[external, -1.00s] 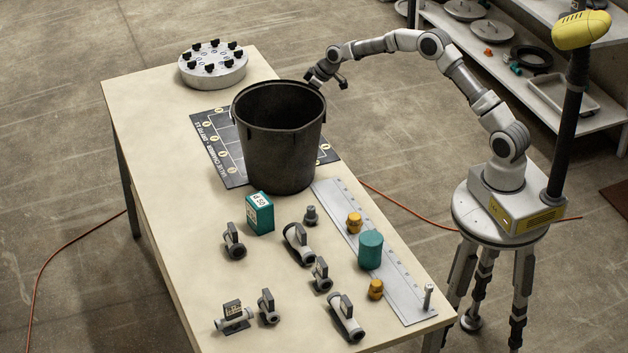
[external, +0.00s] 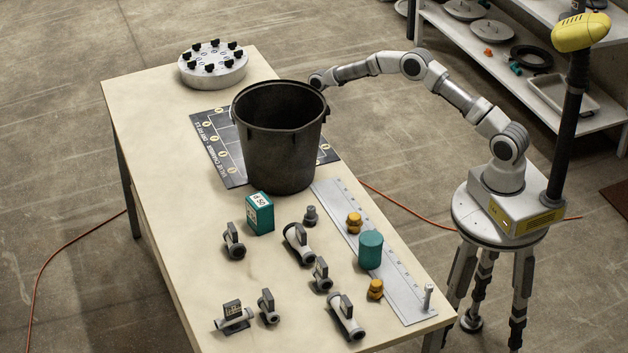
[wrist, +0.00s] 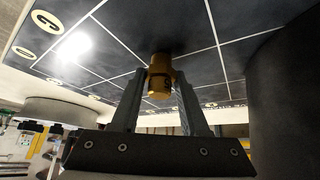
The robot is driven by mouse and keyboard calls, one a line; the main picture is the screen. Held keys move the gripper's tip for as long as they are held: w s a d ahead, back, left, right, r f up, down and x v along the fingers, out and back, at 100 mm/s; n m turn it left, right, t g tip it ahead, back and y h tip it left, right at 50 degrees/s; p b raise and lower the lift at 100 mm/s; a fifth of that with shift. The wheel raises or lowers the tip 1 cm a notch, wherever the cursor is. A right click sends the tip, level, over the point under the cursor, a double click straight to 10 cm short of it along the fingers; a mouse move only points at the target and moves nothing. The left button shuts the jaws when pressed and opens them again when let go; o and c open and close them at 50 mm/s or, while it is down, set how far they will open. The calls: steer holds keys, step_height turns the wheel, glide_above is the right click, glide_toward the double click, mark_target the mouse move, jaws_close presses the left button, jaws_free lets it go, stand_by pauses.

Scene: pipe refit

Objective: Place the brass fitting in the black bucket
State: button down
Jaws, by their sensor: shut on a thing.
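The black bucket (external: 280,145) stands upright on the table, partly over the dark mat; its curved wall (wrist: 285,90) fills the right side of the wrist view. My gripper (wrist: 160,90) is shut on a brass fitting (wrist: 160,78), held between the fingertips beside the bucket, outside it. The fitting is close to the dark mat (wrist: 110,40); I cannot tell whether they touch. In the external view the bucket hides my gripper and this fitting. Two other brass fittings (external: 354,223) (external: 376,289) stand along the ruler plate.
A grey flanged disc (external: 213,70) with black knobs sits at the far end of the table. A teal box (external: 259,213), a teal cylinder (external: 370,249), a metal ruler plate (external: 405,285) and several grey valve parts (external: 298,243) occupy the near half.

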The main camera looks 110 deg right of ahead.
steer(key=shift+f, duration=0.15)
steer(key=shift+c, duration=2)
jaws_free()
steer(key=shift+s+r, duration=0.1)
steer(key=shift+r, duration=0.3)
steer(key=shift+o, duration=0.2)
steer(key=v, duration=1.1)
steer(key=shift+a+r+p, duration=0.2)
steer(key=shift+a+p, duration=0.05)
steer(key=shift+p, duration=0.15)
